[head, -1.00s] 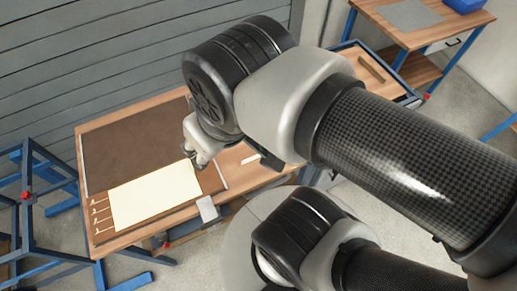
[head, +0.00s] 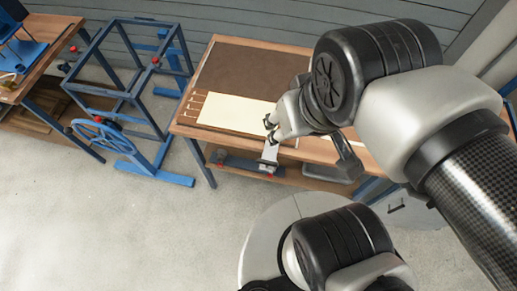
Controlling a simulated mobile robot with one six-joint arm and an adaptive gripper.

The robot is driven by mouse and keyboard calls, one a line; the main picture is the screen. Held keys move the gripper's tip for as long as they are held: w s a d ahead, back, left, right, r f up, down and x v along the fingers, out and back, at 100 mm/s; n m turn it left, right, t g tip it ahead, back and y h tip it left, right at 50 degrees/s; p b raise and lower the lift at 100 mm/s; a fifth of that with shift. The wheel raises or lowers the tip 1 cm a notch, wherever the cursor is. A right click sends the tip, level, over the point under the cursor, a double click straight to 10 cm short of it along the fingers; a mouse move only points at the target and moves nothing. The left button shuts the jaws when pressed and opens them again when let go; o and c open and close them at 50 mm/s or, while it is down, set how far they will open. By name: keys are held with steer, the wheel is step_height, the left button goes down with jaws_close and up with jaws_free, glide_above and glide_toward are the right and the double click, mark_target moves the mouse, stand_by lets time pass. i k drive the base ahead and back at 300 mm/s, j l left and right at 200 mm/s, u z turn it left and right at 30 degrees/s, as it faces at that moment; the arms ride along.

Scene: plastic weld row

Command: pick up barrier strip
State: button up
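No thing in view can be singled out for sure as the barrier strip. My gripper (head: 270,129) is near the front edge of the wooden workbench (head: 187,122), just right of a cream sheet (head: 236,113). Its two dark fingertips are apart, with nothing seen between them. My arm hides the right part of the bench.
A dark brown mat (head: 245,70) covers the back of the bench. A blue frame with a handwheel (head: 103,136) and another wooden bench (head: 48,60) stand to the left. The floor in front is clear.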

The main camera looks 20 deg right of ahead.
mark_target(357, 143)
steer(key=z, duration=1.3)
steer(key=i+l+z, duration=0.15)
steer(key=i+l, duration=0.25)
